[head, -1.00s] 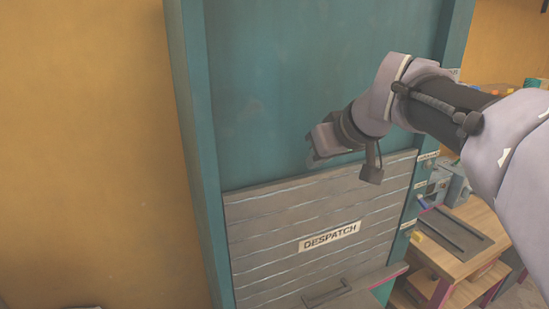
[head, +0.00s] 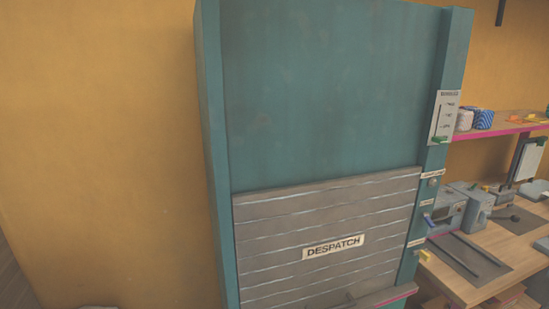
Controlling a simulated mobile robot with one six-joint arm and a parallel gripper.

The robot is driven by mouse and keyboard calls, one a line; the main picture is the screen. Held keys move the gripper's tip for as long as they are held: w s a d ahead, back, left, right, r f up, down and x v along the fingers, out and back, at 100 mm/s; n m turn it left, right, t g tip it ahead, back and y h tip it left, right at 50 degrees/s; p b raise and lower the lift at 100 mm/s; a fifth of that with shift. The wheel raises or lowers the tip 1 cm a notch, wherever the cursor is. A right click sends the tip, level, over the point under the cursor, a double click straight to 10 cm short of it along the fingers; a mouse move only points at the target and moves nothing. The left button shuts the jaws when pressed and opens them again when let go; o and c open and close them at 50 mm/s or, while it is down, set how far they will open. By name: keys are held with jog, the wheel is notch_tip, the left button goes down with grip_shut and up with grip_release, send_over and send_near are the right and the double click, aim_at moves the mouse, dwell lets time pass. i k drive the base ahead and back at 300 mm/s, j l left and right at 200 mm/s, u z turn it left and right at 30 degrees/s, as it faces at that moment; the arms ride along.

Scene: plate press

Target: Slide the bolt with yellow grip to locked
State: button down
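A small yellow piece (head: 424,256), which looks like the bolt's yellow grip, shows low on the right post of the teal cabinet (head: 330,90). It sits just below a small white label (head: 416,243). It is too small to tell the bolt's position. My gripper and arm are out of view.
A grey slatted shutter marked DESPATCH (head: 333,247) covers the cabinet's lower front, with a ledge (head: 385,297) below. A scale plate with a green slider (head: 440,140) is higher on the post. A wooden bench (head: 485,285) with grey machines (head: 460,205) stands at right.

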aim_at(421, 252)
jog(key=i+l, duration=0.35)
jog(key=l, duration=0.2)
jog(key=i+l+z, duration=0.1)
jog(key=i+l, duration=0.3)
jog(key=l, duration=0.15)
